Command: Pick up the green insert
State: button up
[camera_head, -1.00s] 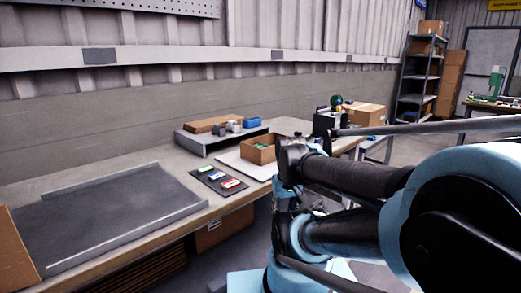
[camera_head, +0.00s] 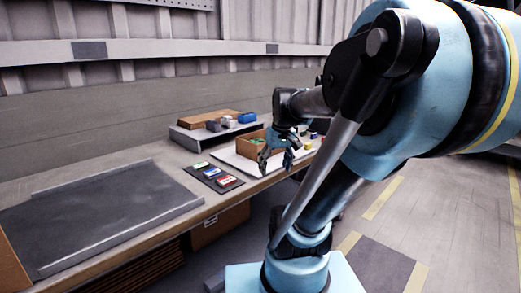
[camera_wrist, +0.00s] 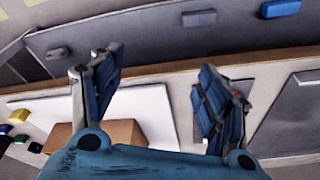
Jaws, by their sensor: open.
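A green-topped piece (camera_head: 199,165) lies on a dark plate (camera_head: 207,178) near the table's front edge, beside a blue one and a red one. Another bit of green (camera_head: 258,141) shows inside the open cardboard box (camera_head: 250,151); I cannot tell which is the green insert. My gripper (camera_head: 275,169) is open and empty, pointing down in front of the box near the table's front edge. In the wrist view its blue fingers (camera_wrist: 160,65) are spread wide with nothing between them. The box (camera_wrist: 115,132) is partly hidden there behind the gripper's body.
A white sheet (camera_head: 232,158) lies under the box, with small coloured blocks (camera_head: 308,146) at its right. A grey raised shelf (camera_head: 190,140) behind carries a brown board and small grey and blue boxes. A large grey tray (camera_head: 100,220) fills the left of the table.

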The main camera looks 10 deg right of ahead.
jog(key=w+d+r+n+y, duration=0.1)
jog(key=w+r, duration=0.3)
jog(key=w, duration=0.3)
jog(key=w+r+n, duration=0.2)
jog(key=w+r, duration=0.2)
jog(key=w, duration=0.4)
jog(key=n+t, duration=0.1)
jog(key=n, duration=0.1)
send_near(260, 141)
jog(key=shift+y, duration=0.4)
jog(key=x, duration=0.2)
jog(key=d+x, duration=0.1)
jog(key=x, duration=0.1)
jog(key=shift+w+a+f, duration=0.1)
jog(key=shift+a+f, duration=0.05)
jog(key=shift+f, duration=0.3)
jog(key=shift+x, duration=3)
jog(key=shift+f, duration=0.2)
jog(key=shift+a, duration=0.1)
jog(key=c, duration=1)
